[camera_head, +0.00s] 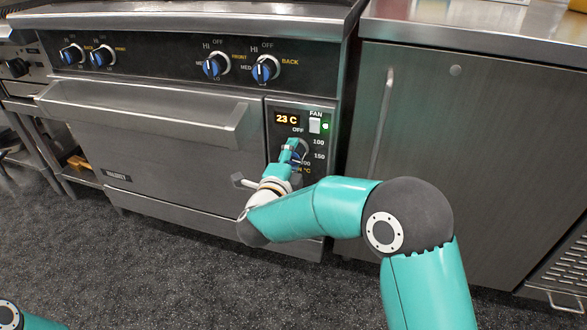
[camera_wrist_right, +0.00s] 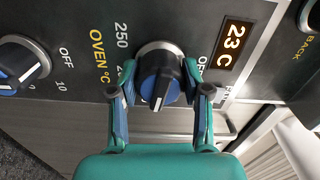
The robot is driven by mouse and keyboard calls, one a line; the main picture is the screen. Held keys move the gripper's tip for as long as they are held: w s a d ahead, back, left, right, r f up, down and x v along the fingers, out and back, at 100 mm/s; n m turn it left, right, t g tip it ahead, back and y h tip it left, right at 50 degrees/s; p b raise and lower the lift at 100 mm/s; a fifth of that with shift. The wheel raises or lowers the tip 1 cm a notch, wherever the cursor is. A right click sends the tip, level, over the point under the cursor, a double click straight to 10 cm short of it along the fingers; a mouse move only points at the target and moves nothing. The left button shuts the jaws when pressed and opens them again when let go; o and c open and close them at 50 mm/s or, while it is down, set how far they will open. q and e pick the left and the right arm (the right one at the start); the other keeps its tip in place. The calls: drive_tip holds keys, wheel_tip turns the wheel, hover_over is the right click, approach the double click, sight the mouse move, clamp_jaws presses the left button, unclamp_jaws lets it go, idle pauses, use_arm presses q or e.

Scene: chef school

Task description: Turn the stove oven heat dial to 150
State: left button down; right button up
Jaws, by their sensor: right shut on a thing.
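The oven heat dial (camera_wrist_right: 158,76) is a round blue and black knob. In the wrist view its white mark points down, towards my palm, with OFF to its right and 250 to its left. The numbers on the mark's side are hidden there. My right gripper (camera_wrist_right: 161,98) has a finger on each side of the dial and is shut on it. In the head view my right gripper (camera_head: 294,155) covers most of the dial, and 100 and 150 are readable to its right. The display (camera_head: 287,119) above reads 23 C. My left gripper is out of view.
The oven door handle (camera_head: 150,110) juts out to the left. Several burner knobs (camera_head: 265,69) line the panel above. A steel cabinet (camera_head: 470,150) stands to the right.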

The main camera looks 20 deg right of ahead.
drive_tip(key=shift+s+d+f+m+b, duration=0.15)
drive_tip(key=shift+m+b, duration=0.2)
drive_tip(key=shift+m, duration=0.25)
drive_tip(key=shift+w+d+f+m+b, duration=0.15)
drive_tip(key=shift+m+b, duration=0.2)
drive_tip(key=shift+m, duration=0.25)
drive_tip(key=shift+s+r, duration=0.1)
drive_tip(key=o, duration=1.2)
drive_tip(key=shift+c, duration=0.2)
drive_tip(key=shift+a, duration=0.1)
drive_tip(key=shift+r, duration=0.1)
drive_tip(key=shift+a, duration=0.1)
drive_tip(key=shift+s+a, duration=0.15)
drive_tip(key=shift+s, duration=0.05)
drive_tip(key=v, duration=1.1)
drive_tip(key=shift+s, duration=0.15)
